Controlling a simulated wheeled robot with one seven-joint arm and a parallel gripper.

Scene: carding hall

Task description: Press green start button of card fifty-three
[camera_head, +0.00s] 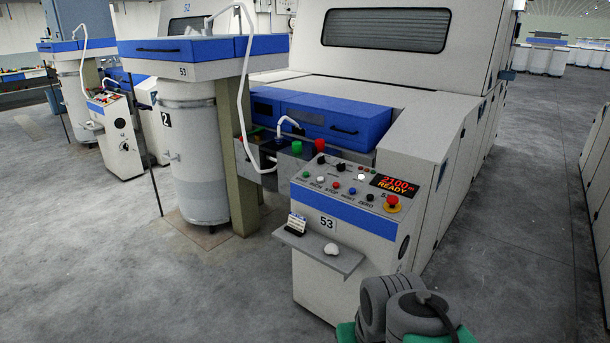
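The control console (338,262) of card fifty-three stands right of centre, marked with a "53" plate (327,223). Its sloped panel holds a small green button (306,174) at the left end of a row of black, red and blue buttons. The small lettering beside it is hard to read. A lit display (395,185) reads "2100" and "READY". A red mushroom button (393,203) on a yellow base sits at the panel's right. Grey, rounded parts of my arm with green pieces show at the bottom, right of the console. My gripper's fingers are not visible.
A shelf (345,262) juts from the console front, bearing a white lump (332,248) and a small card holder (297,223). Larger green (297,147) and red (320,145) knobs stand behind the panel. A tall can (195,160) stands left. Floor (220,300) at front left is clear.

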